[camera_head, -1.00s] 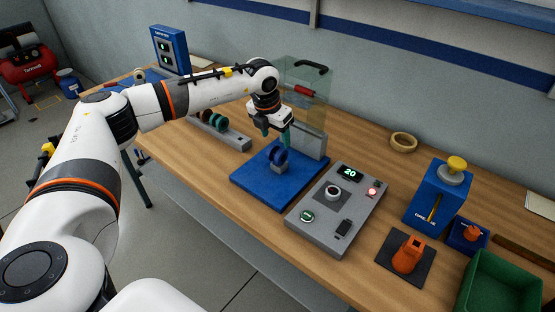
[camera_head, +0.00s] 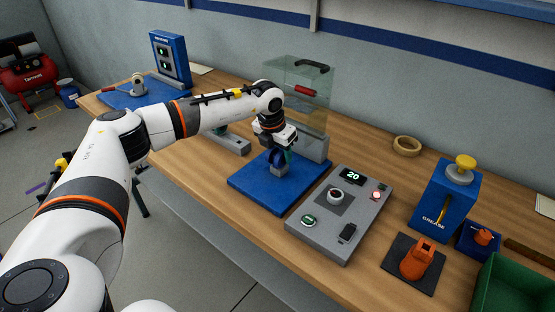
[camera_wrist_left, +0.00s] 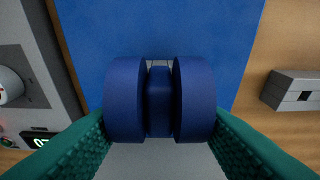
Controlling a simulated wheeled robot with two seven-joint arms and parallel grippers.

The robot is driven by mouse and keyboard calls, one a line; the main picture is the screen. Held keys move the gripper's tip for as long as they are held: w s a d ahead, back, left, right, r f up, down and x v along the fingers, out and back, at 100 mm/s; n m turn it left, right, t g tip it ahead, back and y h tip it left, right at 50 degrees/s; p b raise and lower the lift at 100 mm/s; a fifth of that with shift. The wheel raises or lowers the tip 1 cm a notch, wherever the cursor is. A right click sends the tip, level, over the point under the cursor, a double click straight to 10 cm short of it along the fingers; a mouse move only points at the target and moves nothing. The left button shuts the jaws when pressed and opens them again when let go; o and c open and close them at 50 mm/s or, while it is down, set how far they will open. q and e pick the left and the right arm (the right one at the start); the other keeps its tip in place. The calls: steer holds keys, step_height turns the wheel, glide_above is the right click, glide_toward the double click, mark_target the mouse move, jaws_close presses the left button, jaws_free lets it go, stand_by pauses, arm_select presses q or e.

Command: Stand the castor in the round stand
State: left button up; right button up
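The castor (camera_head: 278,162), with dark blue twin wheels, is at a small grey block (camera_head: 283,173) on a blue plate (camera_head: 258,192). My left gripper (camera_head: 281,153) points down at it. In the left wrist view the castor (camera_wrist_left: 160,100) lies between the teal fingers of the left gripper (camera_wrist_left: 160,125); I cannot tell if they press on it. A round cup-like fitting (camera_head: 335,196) is on the grey panel, and a tan ring (camera_head: 407,146) lies at the back. I cannot tell which is the round stand. My right gripper is not in view.
A clear guard (camera_head: 300,85) stands behind the blue plate. The grey panel (camera_head: 318,237) showing 20 is to its right. A blue grease dispenser (camera_head: 443,200), an orange part (camera_head: 418,258) on a dark pad and a green bin (camera_head: 505,290) stand further right.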

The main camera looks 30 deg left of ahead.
arm_select(q)
steer(key=c, duration=0.5)
steer(key=shift+r, duration=0.15)
steer(key=shift+w+p+v, duration=0.2)
steer(key=shift+p+v, duration=0.4)
steer(key=shift+v, duration=0.2)
steer(key=shift+w+p+v, duration=0.2)
steer(key=shift+p+v, duration=0.35)
steer(key=shift+v, duration=0.2)
steer(key=shift+r, duration=0.1)
steer(key=shift+w+p+v, duration=0.25)
steer(key=shift+p+v, duration=0.4)
steer(key=shift+v, duration=0.35)
steer(key=shift+w+p+v, duration=0.25)
steer(key=shift+p+v, duration=0.4)
steer(key=shift+v, duration=0.35)
steer(key=shift+d, duration=0.1)
